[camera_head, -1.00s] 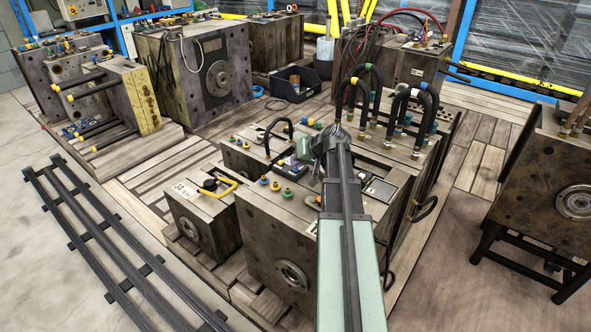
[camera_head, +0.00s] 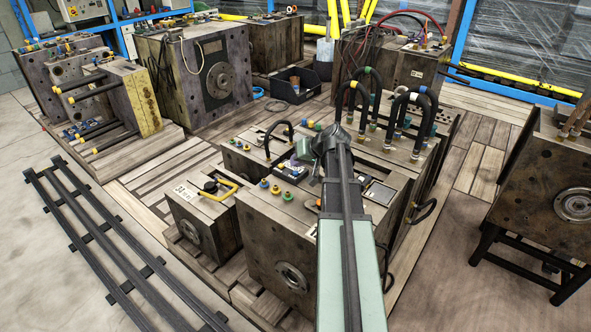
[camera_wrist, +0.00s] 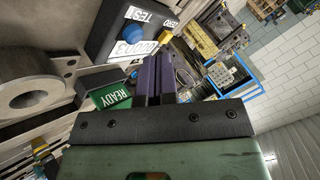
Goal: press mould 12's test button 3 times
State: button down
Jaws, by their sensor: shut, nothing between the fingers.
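In the wrist view a dark box (camera_wrist: 98,22) carries a blue round test button (camera_wrist: 134,36) beside a white TEST label. A white counter strip (camera_wrist: 136,47) next to it shows digits turned over and hard to read. A green READY plate (camera_wrist: 112,93) lies nearby. My gripper (camera_wrist: 157,62) is shut and empty, its dark fingers to the right of the button; no contact with the button shows. In the head view the box area (camera_head: 291,168) is on the central mould (camera_head: 265,235), partly hidden by my arm. I cannot read a 12 on any mould.
Black looped hoses (camera_head: 375,95) rise from the mould just right of my wrist. A smaller labelled mould (camera_head: 195,232) stands front left. Other moulds (camera_head: 217,75) stand behind. A rail frame (camera_head: 120,250) lies on the left floor, with clear floor around it.

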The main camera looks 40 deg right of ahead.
aim_at(297, 171)
notch_tip(297, 171, up, 5)
jog(key=p, duration=0.5)
dwell(0.8)
